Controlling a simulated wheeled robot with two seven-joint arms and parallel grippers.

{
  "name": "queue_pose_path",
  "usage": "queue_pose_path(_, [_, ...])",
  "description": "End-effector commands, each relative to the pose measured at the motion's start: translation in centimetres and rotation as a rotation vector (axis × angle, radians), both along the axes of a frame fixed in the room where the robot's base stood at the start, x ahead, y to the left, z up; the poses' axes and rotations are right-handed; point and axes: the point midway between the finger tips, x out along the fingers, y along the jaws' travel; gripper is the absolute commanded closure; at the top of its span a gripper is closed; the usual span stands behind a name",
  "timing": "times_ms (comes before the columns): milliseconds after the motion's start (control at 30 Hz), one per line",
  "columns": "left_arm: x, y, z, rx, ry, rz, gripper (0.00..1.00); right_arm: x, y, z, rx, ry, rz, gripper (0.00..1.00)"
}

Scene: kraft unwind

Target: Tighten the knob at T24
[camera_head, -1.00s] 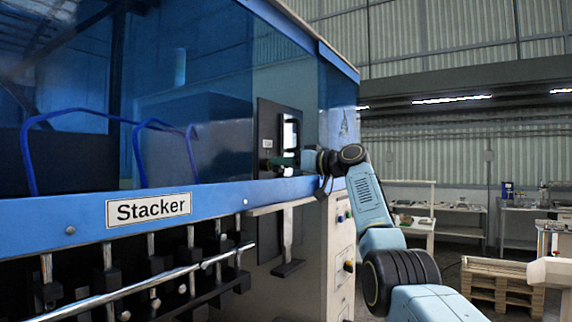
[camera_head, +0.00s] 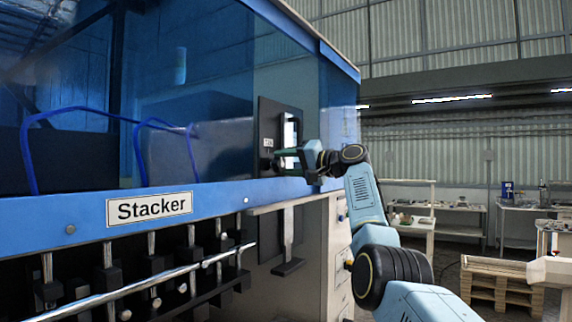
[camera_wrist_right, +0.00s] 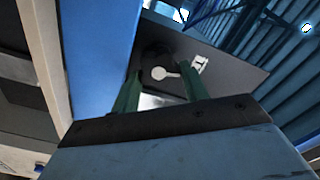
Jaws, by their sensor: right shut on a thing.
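A dark panel (camera_head: 266,115) stands upright on the Stacker machine, with a small pale label (camera_head: 268,142) too small to read. A dark knob (camera_head: 266,163) sits on it below the label. My right gripper (camera_head: 277,161) reaches in from the right and is shut on the knob, its two green fingers one above the other. In the right wrist view the fingers (camera_wrist_right: 160,88) flank a pale round-headed mark (camera_wrist_right: 164,72) on the panel, with the label (camera_wrist_right: 200,64) beside it. The knob is dark and hard to make out there. My left gripper is not in view.
The blue machine frame with the "Stacker" sign (camera_head: 149,208) runs along the left, below tinted glass. A wooden pallet (camera_head: 497,285) and benches stand at the right, away from the arm.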

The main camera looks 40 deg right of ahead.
Motion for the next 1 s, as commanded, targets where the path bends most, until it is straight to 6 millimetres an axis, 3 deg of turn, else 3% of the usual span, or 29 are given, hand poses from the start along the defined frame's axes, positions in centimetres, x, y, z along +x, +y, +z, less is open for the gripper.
queue_pose_path(333, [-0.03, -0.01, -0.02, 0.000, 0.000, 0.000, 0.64, 0.01, -0.10, -0.40, 0.105, 0.039, 0.002, 0.78])
queue_pose_path(800, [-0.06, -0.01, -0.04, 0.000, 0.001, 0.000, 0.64, 0.02, -0.13, -0.53, 0.115, 0.045, 0.001, 0.78])
queue_pose_path(833, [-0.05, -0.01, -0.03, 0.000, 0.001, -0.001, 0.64, 0.02, -0.13, -0.53, 0.115, 0.045, 0.001, 0.53])
queue_pose_path(1000, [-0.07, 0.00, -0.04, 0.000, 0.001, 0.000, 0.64, 0.02, -0.15, -0.54, 0.115, 0.046, 0.000, 0.33])
